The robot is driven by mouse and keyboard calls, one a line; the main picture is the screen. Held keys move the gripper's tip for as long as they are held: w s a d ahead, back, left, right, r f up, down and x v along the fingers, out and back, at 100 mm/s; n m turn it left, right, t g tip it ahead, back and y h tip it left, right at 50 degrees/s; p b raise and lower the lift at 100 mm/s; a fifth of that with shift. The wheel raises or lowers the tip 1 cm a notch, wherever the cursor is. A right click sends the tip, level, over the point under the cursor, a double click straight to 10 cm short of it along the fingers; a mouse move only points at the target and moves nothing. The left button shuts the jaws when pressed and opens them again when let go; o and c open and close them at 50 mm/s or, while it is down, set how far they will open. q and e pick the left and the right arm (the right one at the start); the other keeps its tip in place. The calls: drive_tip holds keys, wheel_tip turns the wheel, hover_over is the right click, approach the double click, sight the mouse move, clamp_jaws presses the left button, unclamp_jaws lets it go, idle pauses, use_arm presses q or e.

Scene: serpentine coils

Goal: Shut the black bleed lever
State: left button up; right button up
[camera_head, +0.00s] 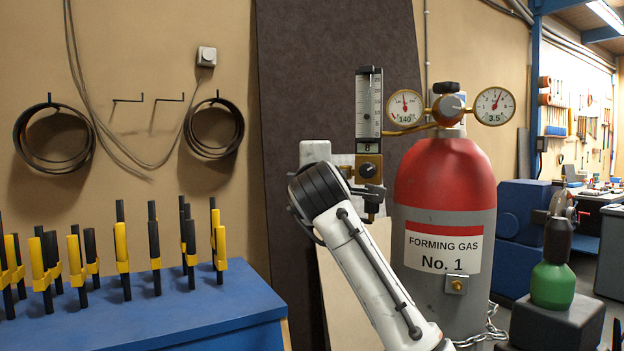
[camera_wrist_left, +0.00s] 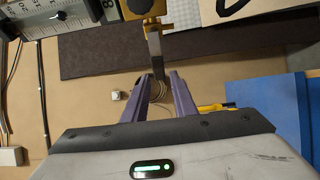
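A flowmeter (camera_head: 368,105) with a clear scale stands on a brass block (camera_head: 369,172) with a dark round knob. In the left wrist view, a narrow dark-grey bar (camera_wrist_left: 155,48), which looks like the bleed lever, sticks out from a brass fitting (camera_wrist_left: 142,7). My left gripper (camera_wrist_left: 159,76) is open, its two purple fingers apart. The bar's end lies in line with the gap between the fingertips; I cannot tell whether they touch it. In the head view my arm hides the fingers, and the lever is not clear there. My right gripper is not in view.
A red and grey gas cylinder (camera_head: 446,205) with two gauges stands right of the flowmeter, with a chain (camera_head: 488,328) low beside it. A blue bench (camera_head: 150,305) with yellow and black clamps stands left. A dark panel (camera_head: 300,90) is behind. A green bottle (camera_head: 552,285) stands right.

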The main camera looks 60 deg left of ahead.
use_arm(q)
drive_tip(key=v, duration=0.4)
idle(0.5)
